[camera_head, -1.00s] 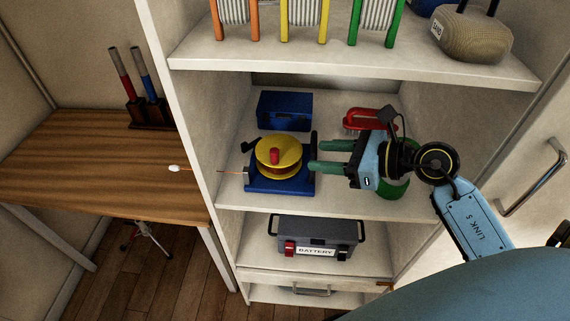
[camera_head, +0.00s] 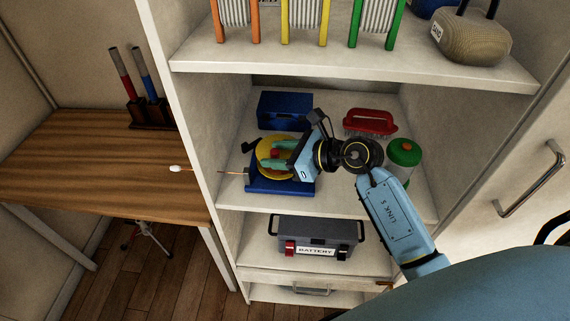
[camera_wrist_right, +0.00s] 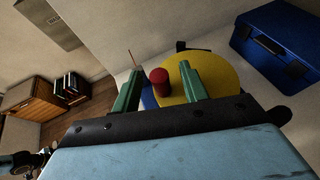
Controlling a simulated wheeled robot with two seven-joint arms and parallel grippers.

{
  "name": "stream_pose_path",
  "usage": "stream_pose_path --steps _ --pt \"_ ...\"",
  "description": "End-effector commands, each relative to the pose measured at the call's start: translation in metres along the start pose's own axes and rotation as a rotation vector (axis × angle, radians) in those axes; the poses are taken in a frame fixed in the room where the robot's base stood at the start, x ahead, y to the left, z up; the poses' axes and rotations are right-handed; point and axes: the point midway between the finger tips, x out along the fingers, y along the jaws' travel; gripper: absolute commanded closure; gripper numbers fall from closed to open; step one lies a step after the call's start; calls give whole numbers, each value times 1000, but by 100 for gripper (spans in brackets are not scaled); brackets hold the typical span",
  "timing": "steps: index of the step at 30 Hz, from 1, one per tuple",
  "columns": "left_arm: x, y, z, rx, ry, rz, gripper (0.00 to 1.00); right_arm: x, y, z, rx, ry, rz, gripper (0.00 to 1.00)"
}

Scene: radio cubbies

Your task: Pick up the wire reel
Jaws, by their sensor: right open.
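The wire reel (camera_head: 270,141) is a yellow disc with a red knob on a blue base, standing on the middle shelf. A thin orange wire sticks out to its left. My right gripper (camera_head: 265,156) is open over the reel, coming from the right, and partly hides it. In the right wrist view the yellow disc (camera_wrist_right: 215,78) and the red knob (camera_wrist_right: 159,83) show. The knob appears between the two green fingers (camera_wrist_right: 159,72); whether they touch it I cannot tell. My left gripper is not in view.
A blue box (camera_head: 284,110) stands behind the reel. A red brush (camera_head: 370,121) and a green-lidded jar (camera_head: 404,155) stand to the right. The upper shelf (camera_head: 350,68) is above, and a battery (camera_head: 315,234) is on the shelf below. The cubby wall (camera_head: 190,120) is close on the left.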

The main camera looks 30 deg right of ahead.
Motion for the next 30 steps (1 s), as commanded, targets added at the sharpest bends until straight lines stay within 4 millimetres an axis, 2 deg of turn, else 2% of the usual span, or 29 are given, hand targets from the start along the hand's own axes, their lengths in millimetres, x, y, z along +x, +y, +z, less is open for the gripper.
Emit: stream_pose_path --steps 3,9,18,20,30 --pt "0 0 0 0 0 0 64 8 0 0 0 -1 1 56" --pt "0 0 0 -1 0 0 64 8 0 0 -1 0 0 56" --pt "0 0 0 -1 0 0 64 8 0 0 -1 0 0 94" --pt "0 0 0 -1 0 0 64 8 0 0 -1 0 0 100" --pt "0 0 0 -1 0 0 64 8 0 0 -1 0 0 100"
